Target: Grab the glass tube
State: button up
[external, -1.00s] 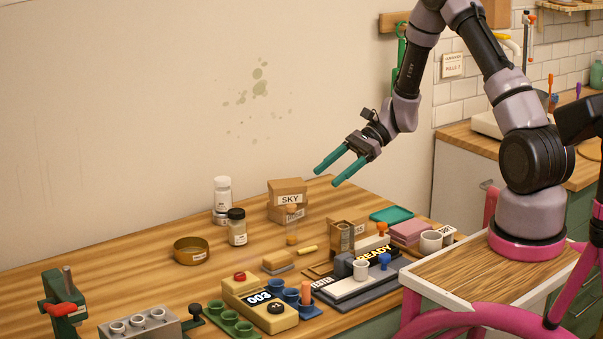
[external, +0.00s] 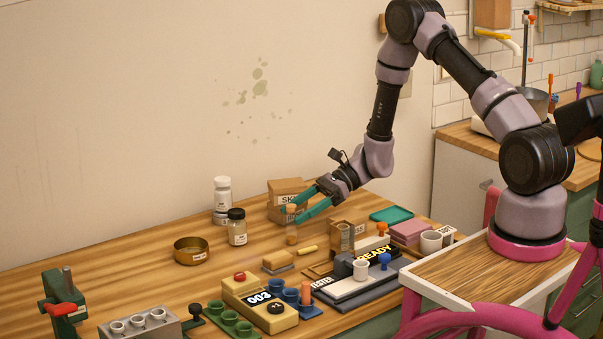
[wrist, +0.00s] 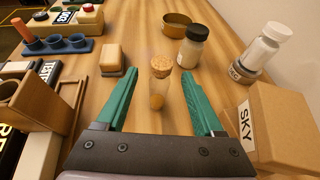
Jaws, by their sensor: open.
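The glass tube (wrist: 157,94) is a small clear upright vial with a cork top and orange-yellow contents, standing on the wooden table. It also shows in the external view (external: 291,230), partly hidden behind my gripper's fingers. My gripper (external: 293,211) is open with teal fingers, low over the table at the tube. In the wrist view the tube stands between the two spread fingers of my gripper (wrist: 159,84), with a gap on each side.
A SKY cardboard box (wrist: 272,125) stands close to the right finger in the wrist view. A dark-capped jar (wrist: 192,46), a white bottle (wrist: 266,45) and a brass dish (wrist: 177,22) stand beyond. A wood-topped block (wrist: 112,57) lies left. Bare table surrounds the tube.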

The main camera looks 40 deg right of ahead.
jog(key=shift+x, duration=1.05)
grip_shut()
